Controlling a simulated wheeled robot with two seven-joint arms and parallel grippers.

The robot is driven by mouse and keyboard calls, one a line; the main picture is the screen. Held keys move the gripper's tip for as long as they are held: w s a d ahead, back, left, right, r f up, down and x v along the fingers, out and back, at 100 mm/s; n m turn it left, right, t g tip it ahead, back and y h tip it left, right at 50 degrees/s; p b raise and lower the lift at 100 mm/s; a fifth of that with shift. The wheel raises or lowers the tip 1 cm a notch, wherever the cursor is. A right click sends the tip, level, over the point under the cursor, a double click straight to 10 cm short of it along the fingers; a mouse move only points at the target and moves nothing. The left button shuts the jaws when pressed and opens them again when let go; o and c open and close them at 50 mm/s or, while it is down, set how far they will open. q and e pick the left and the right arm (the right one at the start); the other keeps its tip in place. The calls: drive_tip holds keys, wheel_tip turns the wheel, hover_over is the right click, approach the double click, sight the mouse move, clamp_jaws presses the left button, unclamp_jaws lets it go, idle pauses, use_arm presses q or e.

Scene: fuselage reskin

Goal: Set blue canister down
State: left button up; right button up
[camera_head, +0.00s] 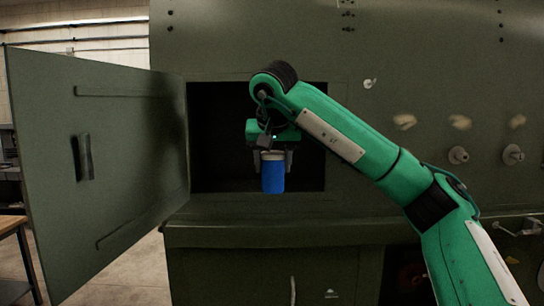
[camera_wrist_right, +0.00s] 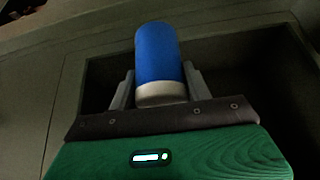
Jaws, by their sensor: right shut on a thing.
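The blue canister (camera_head: 273,175) has a pale band at its top end and hangs upright in my right gripper (camera_head: 273,158). The gripper's two fingers are shut on it, one on each side. The canister is in front of the dark open compartment (camera_head: 222,140) in the green fuselage panel, near its lower edge. In the right wrist view the canister (camera_wrist_right: 160,58) sits between the grey fingers (camera_wrist_right: 158,90), its pale end toward the palm. How far it is from the opening is hard to tell. My left gripper is not in view.
A green door (camera_head: 125,150) with a dark handle stands open left of the compartment. A ledge (camera_head: 290,234) runs below the opening. Round knobs (camera_head: 458,155) stick out of the panel at right.

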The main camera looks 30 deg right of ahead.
drive_tip(key=w+d, duration=0.1)
drive_tip(key=w+d+p, duration=0.1)
drive_tip(key=w, duration=0.1)
drive_tip(key=shift+w+r, duration=0.15)
drive_tip(key=shift+w+d, duration=0.1)
drive_tip(key=shift+w, duration=0.15)
drive_tip(key=w+d, duration=0.1)
drive_tip(key=w+d+p, duration=0.1)
drive_tip(key=w, duration=0.1)
drive_tip(key=shift+w+d+f+p, duration=0.1)
drive_tip(key=shift+d+f+p, duration=0.05)
drive_tip(key=shift+f+p, duration=0.2)
drive_tip(key=shift+f, duration=0.4)
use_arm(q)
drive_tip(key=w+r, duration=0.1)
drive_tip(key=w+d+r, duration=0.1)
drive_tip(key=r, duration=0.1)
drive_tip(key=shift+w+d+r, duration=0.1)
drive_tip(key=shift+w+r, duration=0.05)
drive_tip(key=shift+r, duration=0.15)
